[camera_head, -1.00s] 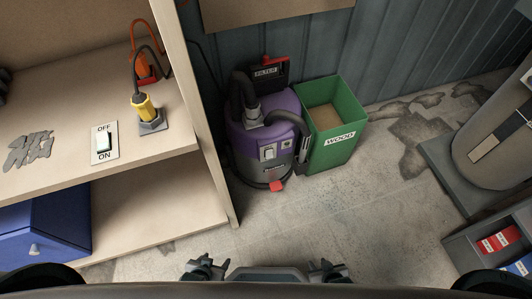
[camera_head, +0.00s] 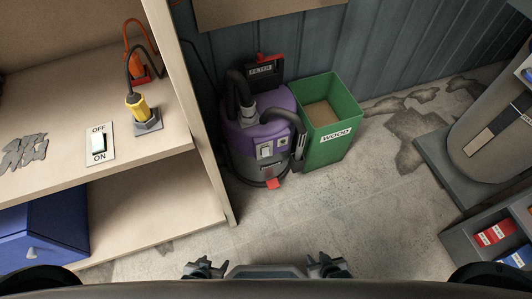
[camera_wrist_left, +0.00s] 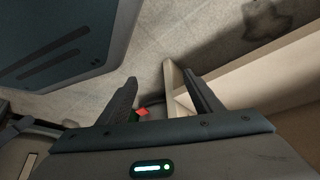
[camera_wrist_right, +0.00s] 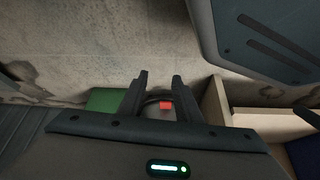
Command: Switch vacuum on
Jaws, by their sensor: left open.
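The purple and grey vacuum (camera_head: 262,139) stands on the floor beside the shelf unit, with a black hose and small light switch panels (camera_head: 265,152) on its front. A white rocker switch (camera_head: 98,144) marked OFF and ON sits on a plate on the shelf top. A yellow plug (camera_head: 138,105) stands in a grey socket behind it. My left gripper (camera_head: 205,267) and right gripper (camera_head: 326,266) are low at the bottom of the head view, apart from vacuum and switch. In the wrist views, the left fingers (camera_wrist_left: 161,82) and right fingers (camera_wrist_right: 159,77) are spread and empty.
A green WOOD bin (camera_head: 331,122) stands right of the vacuum. The wooden shelf unit (camera_head: 150,205) is on the left, with a blue box (camera_head: 45,225) below. A grey machine (camera_head: 490,130) and a bin with red boxes (camera_head: 495,235) are at right. The middle floor is clear.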

